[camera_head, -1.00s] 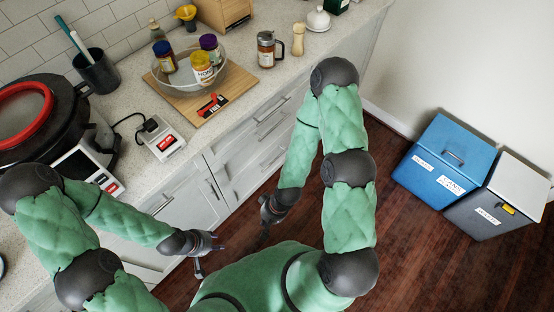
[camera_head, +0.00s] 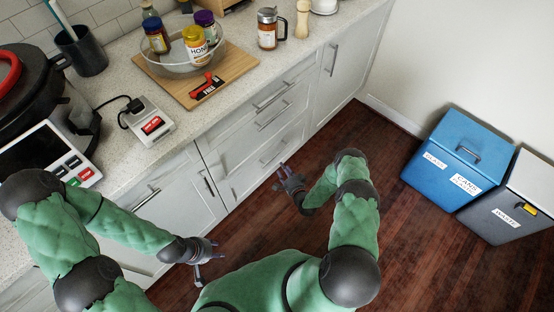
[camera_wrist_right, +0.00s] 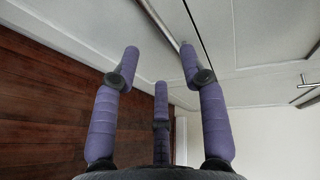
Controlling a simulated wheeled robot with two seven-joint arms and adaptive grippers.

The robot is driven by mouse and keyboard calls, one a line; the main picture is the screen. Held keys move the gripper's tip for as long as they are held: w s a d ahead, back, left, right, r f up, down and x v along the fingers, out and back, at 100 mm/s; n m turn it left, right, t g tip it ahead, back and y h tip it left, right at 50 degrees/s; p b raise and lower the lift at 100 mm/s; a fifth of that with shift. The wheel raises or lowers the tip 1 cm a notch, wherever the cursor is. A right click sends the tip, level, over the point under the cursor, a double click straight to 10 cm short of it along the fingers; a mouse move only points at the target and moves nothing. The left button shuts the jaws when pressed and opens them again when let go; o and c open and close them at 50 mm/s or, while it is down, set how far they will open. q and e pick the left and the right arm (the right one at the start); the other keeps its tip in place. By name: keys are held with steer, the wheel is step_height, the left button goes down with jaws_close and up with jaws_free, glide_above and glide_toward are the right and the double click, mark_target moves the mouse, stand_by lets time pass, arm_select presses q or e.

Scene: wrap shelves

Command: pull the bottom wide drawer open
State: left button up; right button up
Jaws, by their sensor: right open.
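The bottom wide drawer (camera_head: 247,177) is the lowest of the stacked white fronts in the head view and looks closed. Its bar handle (camera_head: 277,153) lies just beyond my right gripper (camera_head: 280,172). My right gripper is open and empty, low in front of this drawer. In the right wrist view its purple fingers (camera_wrist_right: 160,62) are spread, and a metal bar handle (camera_wrist_right: 160,24) runs diagonally to beside the right-hand fingertip. Contact cannot be told. My left gripper (camera_head: 212,250) appears open and empty, in front of the cabinet to the left.
Two upper drawers with a top handle (camera_head: 272,97) and a middle handle (camera_head: 274,117) look closed. The counter (camera_head: 120,85) above holds a bowl (camera_head: 185,62) of jars on a board. Blue (camera_head: 452,165) and grey (camera_head: 510,205) bins stand right. The wooden floor (camera_head: 400,235) between is clear.

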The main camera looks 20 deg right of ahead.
steer(key=shift+m+t, duration=0.3)
steer(key=shift+t, duration=0.1)
steer(key=w+b, duration=0.1)
steer(key=w, duration=0.2)
steer(key=w+f+b, duration=0.1)
steer(key=w+b, duration=0.1)
steer(key=w, duration=0.2)
steer(key=w+d+f+b, duration=0.1)
steer(key=w, duration=0.2)
steer(key=shift+w+f, duration=0.2)
steer(key=shift+w, duration=0.05)
jaws_close()
